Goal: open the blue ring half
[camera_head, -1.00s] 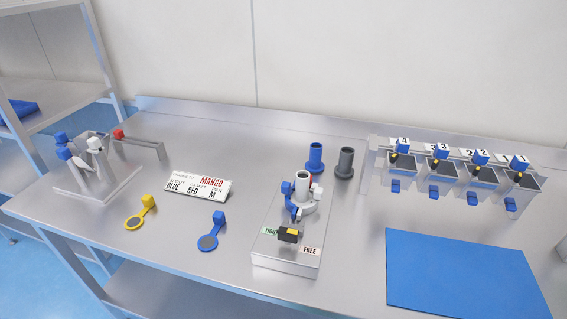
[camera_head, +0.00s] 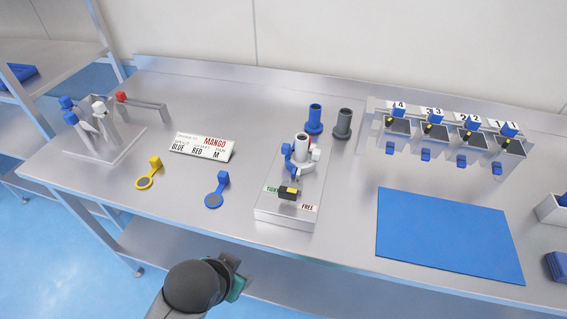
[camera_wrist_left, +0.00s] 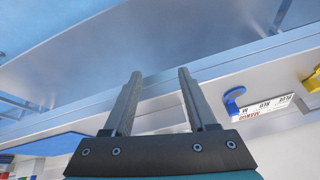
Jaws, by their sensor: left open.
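The blue ring half (camera_head: 288,158) is on the fixture (camera_head: 285,212), at the left side of a grey-white upright tube (camera_head: 301,146). A white half (camera_head: 314,155) stands at the tube's right side. The two halves sit close about the tube; I cannot tell whether they touch. My left gripper (camera_head: 235,268) is at the bottom of the head view, in front of the table's front edge and apart from the fixture. In the left wrist view its two fingers (camera_wrist_left: 158,78) are spread with nothing between them. My right gripper is not in view.
A black-and-yellow lever (camera_head: 289,192) is on the fixture's front, between TIGHT and FREE labels. Blue (camera_head: 315,120) and grey (camera_head: 344,124) posts stand behind. A blue-handled ring tool (camera_head: 217,190) lies left. A blue mat (camera_head: 450,240) lies right. Bare table separates them.

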